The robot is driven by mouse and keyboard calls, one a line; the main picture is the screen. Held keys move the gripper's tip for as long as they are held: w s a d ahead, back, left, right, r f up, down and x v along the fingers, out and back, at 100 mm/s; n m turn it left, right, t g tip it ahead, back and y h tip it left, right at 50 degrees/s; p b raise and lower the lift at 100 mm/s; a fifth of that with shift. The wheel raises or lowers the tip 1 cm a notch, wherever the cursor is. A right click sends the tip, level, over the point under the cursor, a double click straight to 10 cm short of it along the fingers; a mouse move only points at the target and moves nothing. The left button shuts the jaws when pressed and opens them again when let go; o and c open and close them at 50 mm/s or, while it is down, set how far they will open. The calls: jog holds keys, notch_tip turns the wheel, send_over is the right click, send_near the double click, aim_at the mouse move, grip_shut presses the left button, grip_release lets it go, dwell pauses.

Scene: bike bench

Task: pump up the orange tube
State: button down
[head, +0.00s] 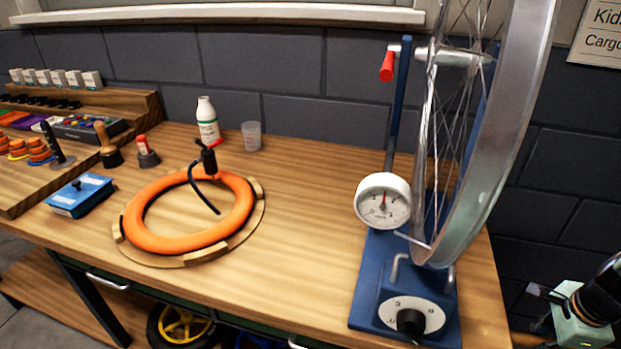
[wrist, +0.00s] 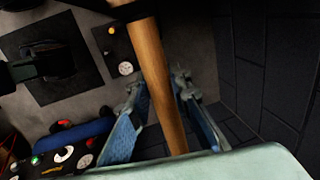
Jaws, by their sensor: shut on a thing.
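The orange tube (head: 238,222) lies flat in a round wooden holder (head: 190,259) on the bench. A black pump head (head: 208,160) stands upright at the tube's back edge, with a thin black hose (head: 202,195) curving down inside the ring. My gripper (head: 540,292) is at the far right of the head view, beyond the bench's right edge and well away from the tube. In the wrist view, a round wooden handle (wrist: 155,65) runs between the two fingers, and my gripper (wrist: 158,92) is shut on it. What the handle belongs to is not clear.
A blue wheel stand (head: 376,262) with a dial gauge (head: 383,201) and a tall wheel (head: 487,160) stands between tube and gripper. A white bottle (head: 207,122), a cup (head: 251,136) and a blue box (head: 80,195) surround the tube. The front middle of the bench is clear.

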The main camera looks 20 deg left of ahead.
notch_tip(320, 180, up, 24)
jog(key=p, duration=2)
notch_tip(320, 180, down, 29)
jog(key=b, duration=2.4)
jog(key=shift+r, duration=0.2)
notch_tip(320, 180, up, 29)
jog(key=p, duration=2.5)
jog(key=shift+f, duration=0.15)
